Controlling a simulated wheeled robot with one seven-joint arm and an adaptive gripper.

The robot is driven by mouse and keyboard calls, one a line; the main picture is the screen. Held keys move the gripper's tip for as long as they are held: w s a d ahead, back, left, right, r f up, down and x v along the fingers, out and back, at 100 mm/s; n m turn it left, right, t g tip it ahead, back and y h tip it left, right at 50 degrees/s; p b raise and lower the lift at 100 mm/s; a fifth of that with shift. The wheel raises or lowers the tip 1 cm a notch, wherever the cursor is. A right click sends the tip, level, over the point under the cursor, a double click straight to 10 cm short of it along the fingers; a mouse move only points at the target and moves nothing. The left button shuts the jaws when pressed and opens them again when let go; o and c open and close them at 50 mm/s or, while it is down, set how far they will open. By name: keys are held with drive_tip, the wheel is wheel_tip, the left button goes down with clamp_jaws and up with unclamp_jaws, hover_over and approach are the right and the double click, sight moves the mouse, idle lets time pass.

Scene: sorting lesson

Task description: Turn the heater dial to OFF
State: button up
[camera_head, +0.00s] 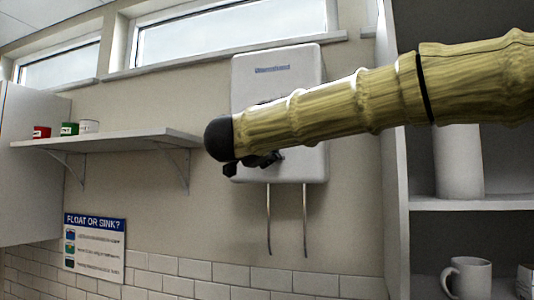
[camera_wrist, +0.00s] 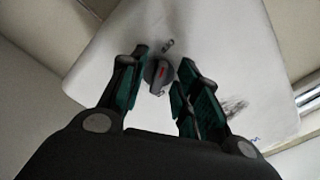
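The white wall heater (camera_head: 308,68) hangs below the window with blue lettering near its top; two pipes come out below it. In the wrist view its white front (camera_wrist: 225,50) fills much of the picture, with a dark smudge at right. The dial (camera_wrist: 158,77) is a small grey round knob with a red mark; its scale lettering cannot be read. My gripper (camera_wrist: 163,58) is open, with one green-and-black finger on each side of the dial and gaps visible. In the head view my arm hides the dial and most of my gripper (camera_head: 256,164).
A wall shelf (camera_head: 120,138) with several small cans stands left of the heater. An open shelf unit (camera_head: 398,180) with a mug (camera_head: 467,278) is close on the right. A "FLOAT OR SINK?" poster (camera_head: 94,246) hangs low on the left wall.

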drive_tip(key=v, duration=1.1)
drive_tip(key=shift+s, duration=0.35)
